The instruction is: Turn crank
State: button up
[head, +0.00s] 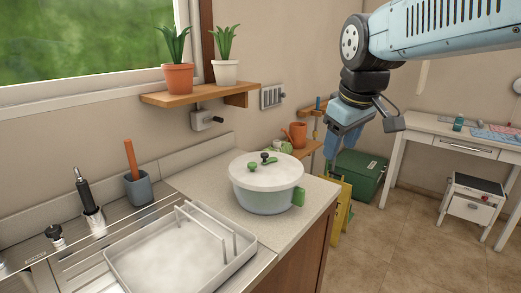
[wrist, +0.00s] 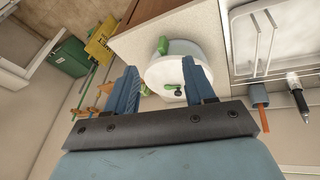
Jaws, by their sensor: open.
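A small grey crank-like fitting (head: 205,119) with a short handle is mounted on the wall below the plant shelf. I do not make it out in the wrist view. My gripper (head: 331,158) is in the air to the right of the counter, well apart from the fitting, with its fingers pointing down. In the wrist view my gripper (wrist: 161,78) is open and its two blue fingers are spread with nothing held between them. The pot shows beyond the fingers.
A lidded pot (head: 267,199) with green handles stands on the counter (head: 203,182). A wooden shelf (head: 193,97) holds two potted plants. A white tray (head: 180,256) and a utensil cup (head: 139,189) are at left. A green box (head: 358,176) and yellow sign (head: 338,208) stand beyond the counter.

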jog(key=w+a+r+n+g, duration=0.1)
jog(key=w+a+r+n, duration=0.15)
jog(key=w+n, duration=0.35)
jog(key=w+a+r+n+g, duration=0.1)
jog(key=w+a+n, duration=0.2)
jog(key=w, duration=0.4)
jog(key=n+g, duration=0.2)
jog(key=n, duration=0.9)
send_over(264, 153)
notch_tip(264, 153, down, 4)
jog(key=f, duration=1.2)
jog(key=shift+s+d+f, duration=0.1)
jog(key=shift+s+f, duration=0.15)
jog(key=shift+f, duration=0.1)
grip_shut()
jog(key=shift+a, duration=0.2)
jog(key=shift+d+m, duration=0.15)
jog(key=shift+m, duration=0.15)
